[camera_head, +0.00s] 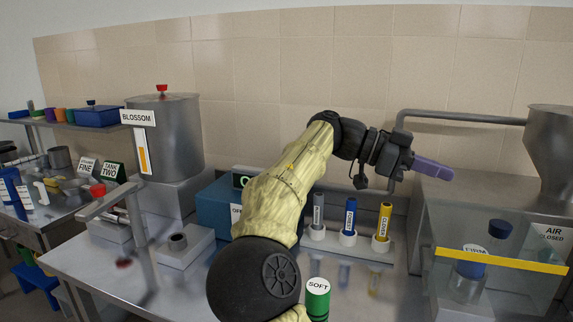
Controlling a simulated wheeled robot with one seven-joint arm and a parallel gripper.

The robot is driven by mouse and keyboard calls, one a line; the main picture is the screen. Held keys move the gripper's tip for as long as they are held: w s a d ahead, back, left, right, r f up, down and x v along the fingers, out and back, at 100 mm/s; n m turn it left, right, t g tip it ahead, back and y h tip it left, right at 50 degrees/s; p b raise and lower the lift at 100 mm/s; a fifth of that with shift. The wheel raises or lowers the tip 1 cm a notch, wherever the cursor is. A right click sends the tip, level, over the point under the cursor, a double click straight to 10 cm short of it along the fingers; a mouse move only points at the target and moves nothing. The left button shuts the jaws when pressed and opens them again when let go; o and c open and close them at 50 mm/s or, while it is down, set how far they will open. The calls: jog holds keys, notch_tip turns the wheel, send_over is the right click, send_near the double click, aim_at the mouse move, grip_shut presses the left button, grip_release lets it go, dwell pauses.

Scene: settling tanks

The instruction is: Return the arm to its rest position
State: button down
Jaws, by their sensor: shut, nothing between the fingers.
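My arm rises from the bottom middle of the picture, in a pale yellow sleeve with black joints. It bends at the top and reaches to the right. My gripper (432,168) is at its end, with purple fingers pointing right. The fingers are shut and nothing shows between them. It hangs in the air, in front of the tiled wall in this view and near the top left of the steel housing (470,205). The arm hides part of the bench behind it.
Grey, blue and yellow markers (383,222) stand in white holders behind the arm. A green cylinder labelled SOFT (317,300) is close to the arm's lower part. The BLOSSOM tank (177,135) stands left. A hopper (552,145) with a pipe is at right.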

notch_tip(320, 180, up, 9)
jog(key=p, duration=0.8)
